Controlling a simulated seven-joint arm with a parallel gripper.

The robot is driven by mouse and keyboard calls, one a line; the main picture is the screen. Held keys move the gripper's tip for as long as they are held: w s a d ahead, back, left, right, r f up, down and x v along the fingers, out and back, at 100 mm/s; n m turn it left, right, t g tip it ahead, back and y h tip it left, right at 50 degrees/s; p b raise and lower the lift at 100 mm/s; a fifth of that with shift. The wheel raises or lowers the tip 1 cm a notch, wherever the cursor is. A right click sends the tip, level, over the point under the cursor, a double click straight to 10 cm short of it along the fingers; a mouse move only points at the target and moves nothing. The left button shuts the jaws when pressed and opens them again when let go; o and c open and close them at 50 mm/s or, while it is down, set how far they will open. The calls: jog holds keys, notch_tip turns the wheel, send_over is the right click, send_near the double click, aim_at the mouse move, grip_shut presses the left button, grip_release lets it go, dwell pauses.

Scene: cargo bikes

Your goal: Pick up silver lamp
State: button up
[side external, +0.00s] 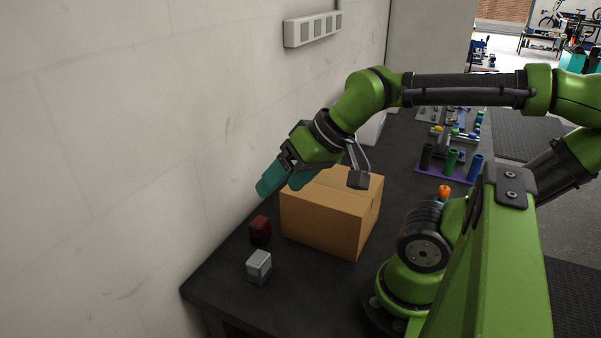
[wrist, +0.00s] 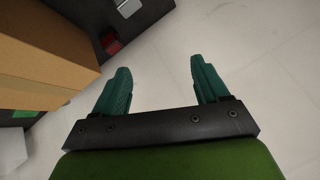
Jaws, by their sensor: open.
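A small silver block-shaped lamp (side external: 259,267) stands on the dark bench near its front left edge in the side view. Part of it shows at the top edge of the wrist view (wrist: 128,6). My gripper (side external: 270,183) is above the bench by the wall, up and behind the silver lamp and well apart from it. In the wrist view its two teal fingers (wrist: 158,80) are spread, with only pale surface between them. My gripper is open and empty.
A dark red block (side external: 260,230) stands just behind the silver lamp, and it also shows in the wrist view (wrist: 112,44). A cardboard box (side external: 322,218) stands to their right, beneath my arm. A pale wall (side external: 120,150) borders the bench (side external: 300,297) on the left.

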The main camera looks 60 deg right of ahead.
jog(key=w+a+f+n+g, duration=0.1)
jog(key=a+f+n+g, duration=0.25)
jog(key=a+f, duration=0.25)
jog(key=n+h, duration=2)
jog(key=n, duration=0.1)
send_near(253, 268)
jog(key=x, duration=1)
jog(key=c, duration=1.2)
